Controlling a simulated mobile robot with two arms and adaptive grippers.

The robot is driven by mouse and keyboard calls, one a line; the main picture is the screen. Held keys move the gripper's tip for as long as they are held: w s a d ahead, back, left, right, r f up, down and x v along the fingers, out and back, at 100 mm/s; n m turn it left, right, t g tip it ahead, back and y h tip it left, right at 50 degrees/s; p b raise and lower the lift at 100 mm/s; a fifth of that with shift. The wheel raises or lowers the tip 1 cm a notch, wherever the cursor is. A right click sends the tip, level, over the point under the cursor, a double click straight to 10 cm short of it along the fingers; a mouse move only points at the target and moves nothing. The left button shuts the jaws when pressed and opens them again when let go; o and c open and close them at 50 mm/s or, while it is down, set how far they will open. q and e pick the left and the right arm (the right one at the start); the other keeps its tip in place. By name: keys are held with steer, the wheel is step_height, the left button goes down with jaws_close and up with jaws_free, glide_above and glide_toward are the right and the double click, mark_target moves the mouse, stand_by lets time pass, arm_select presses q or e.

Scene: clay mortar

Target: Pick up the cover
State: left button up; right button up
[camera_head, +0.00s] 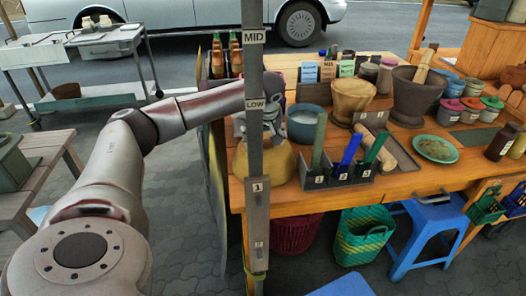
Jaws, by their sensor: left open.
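A yellow-brown dome-shaped object (282,162), which looks like the cover, sits at the left front corner of the wooden table (400,184). The grey post partly hides it. My left arm reaches in from the left and passes behind the post. My left gripper (272,128) is just above the dome, open and partly hidden by the post. I cannot tell whether its fingertips touch the dome. My right gripper is not in view.
The upright post (256,215) stands close in front of the gripper. Right of the dome are a holder (337,178) with colored sticks, a blue-grey pot (303,123), clay mortars (417,95), a pestle (382,152) and a green plate (435,149).

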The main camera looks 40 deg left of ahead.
arm_select(q)
steer(key=shift+w+a+f, duration=0.1)
steer(key=shift+a+f, duration=0.05)
steer(key=shift+f, duration=0.35)
steer(key=c, duration=1.4)
steer(key=shift+c, duration=0.5)
steer(key=shift+r, duration=0.15)
